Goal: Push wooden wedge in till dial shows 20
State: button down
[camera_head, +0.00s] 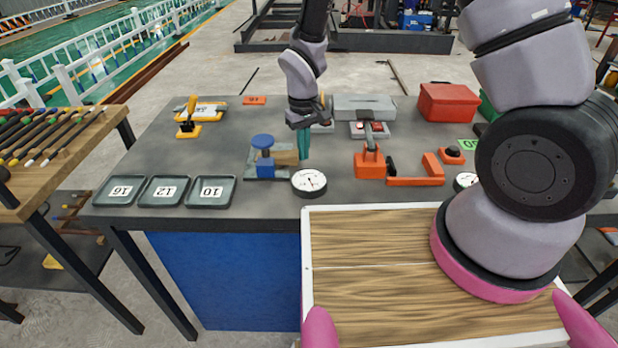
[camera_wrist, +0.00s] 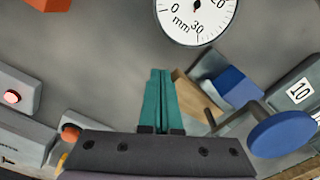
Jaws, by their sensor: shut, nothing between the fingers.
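The wooden wedge (camera_head: 287,157) sits in a blue fixture (camera_head: 265,165) with a round blue knob (camera_head: 262,141). My gripper (camera_head: 304,157) has teal fingers (camera_wrist: 160,74), shut and empty, beside the wedge's right end. Contact is unclear.
Trays marked 16 (camera_head: 120,190), 12 (camera_head: 164,190) and 10 (camera_head: 211,191) line the front left. An orange clamp (camera_head: 369,163), an orange bracket (camera_head: 415,180) and a red box (camera_head: 447,101) stand to the right. Bare tabletop lies left of the fixture.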

jog(key=shift+w+a, duration=0.15)
jog(key=shift+a, duration=0.55)
jog(key=shift+w+a, duration=0.1)
jog(key=shift+a, duration=0.6)
dwell(2.3)
jog(key=shift+d, duration=0.1)
jog(key=shift+w+d, duration=0.35)
jog(key=shift+d, duration=0.65)
jog(key=shift+w+d, duration=0.3)
jog(key=shift+d, duration=0.65)
jog(key=shift+w+d, duration=0.35)
jog(key=shift+d, duration=0.65)
jog(key=shift+w+r, duration=0.95)
jog(key=shift+r, duration=0.25)
jog(key=shift+w+r, duration=0.95)
jog(key=shift+r, duration=0.2)
jog(key=shift+w+d+r, duration=0.1)
jog(key=shift+r, duration=0.05)
